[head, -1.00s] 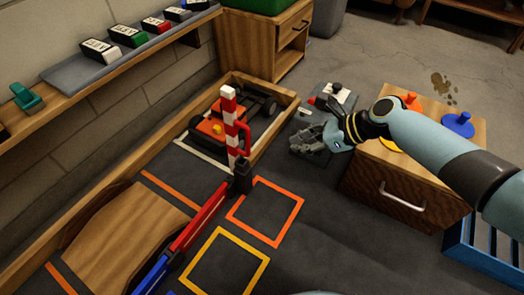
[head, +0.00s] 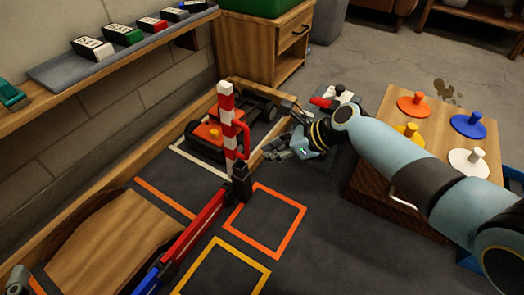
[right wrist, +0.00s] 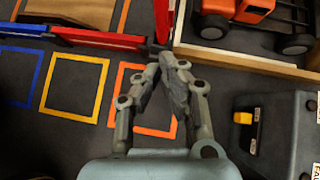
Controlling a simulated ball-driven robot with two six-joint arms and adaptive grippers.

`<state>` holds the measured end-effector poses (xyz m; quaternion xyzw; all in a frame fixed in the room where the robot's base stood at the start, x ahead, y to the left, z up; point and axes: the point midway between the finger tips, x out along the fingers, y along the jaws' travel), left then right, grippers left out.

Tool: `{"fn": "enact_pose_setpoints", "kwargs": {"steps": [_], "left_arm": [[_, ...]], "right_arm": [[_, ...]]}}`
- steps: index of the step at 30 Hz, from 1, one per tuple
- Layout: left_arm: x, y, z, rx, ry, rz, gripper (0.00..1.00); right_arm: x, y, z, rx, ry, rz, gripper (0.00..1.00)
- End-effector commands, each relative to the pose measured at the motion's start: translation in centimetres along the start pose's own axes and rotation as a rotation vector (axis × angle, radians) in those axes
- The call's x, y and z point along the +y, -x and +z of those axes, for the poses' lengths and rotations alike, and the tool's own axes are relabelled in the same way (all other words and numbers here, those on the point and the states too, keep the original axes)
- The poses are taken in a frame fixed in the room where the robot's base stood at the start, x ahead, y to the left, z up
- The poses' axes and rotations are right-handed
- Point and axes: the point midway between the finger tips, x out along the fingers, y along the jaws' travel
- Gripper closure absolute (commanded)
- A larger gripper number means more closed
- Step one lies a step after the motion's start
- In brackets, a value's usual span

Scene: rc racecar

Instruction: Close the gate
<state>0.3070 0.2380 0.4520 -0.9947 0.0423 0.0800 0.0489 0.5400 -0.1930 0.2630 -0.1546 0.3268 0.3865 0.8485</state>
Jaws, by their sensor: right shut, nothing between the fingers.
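The gate is a red-and-white striped bar (head: 227,103) standing upright on a dark post (head: 241,182), with a thin red handle (head: 246,136) on its right side. In the right wrist view, a red part of the gate (right wrist: 163,20) shows just beyond the fingertips. My right gripper (head: 272,153) is to the right of the gate, near the handle's height in the picture, and appears apart from it. Its fingers (right wrist: 160,62) are together and empty. My left gripper is not clearly visible.
An orange-and-black car (head: 208,132) sits in the wood-edged bay behind the gate. A red-and-blue barrier (head: 190,236) runs toward the front left. A wooden cabinet with coloured knobs (head: 440,130) stands to the right. The dark floor around the orange square (head: 290,248) is clear.

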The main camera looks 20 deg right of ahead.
Motion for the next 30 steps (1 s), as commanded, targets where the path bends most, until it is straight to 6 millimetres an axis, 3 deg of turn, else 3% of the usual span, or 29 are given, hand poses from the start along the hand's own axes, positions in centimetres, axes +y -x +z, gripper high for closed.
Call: {"fn": "enact_pose_setpoints", "kwargs": {"steps": [9, 15, 21, 30], "left_arm": [[-0.2, -2.1, -6.4, 0.257, -0.025, 0.002, 0.5], [-0.2, -2.5, -9.2, 0.373, -0.037, 0.004, 0.5], [-0.2, -2.5, -10.4, 0.417, -0.041, 0.004, 0.5], [-0.2, -2.5, -10.5, 0.42, -0.041, 0.004, 0.5]], "right_arm": [[0.1, -1.4, 1.1, 0.0, -0.001, 0.001, 1.0], [0.1, -1.8, 1.6, 0.001, -0.001, 0.001, 1.0], [0.0, -2.0, 1.9, 0.0, -0.001, 0.001, 1.0], [0.0, -1.9, 2.0, 0.0, 0.0, 0.0, 1.0]]}}
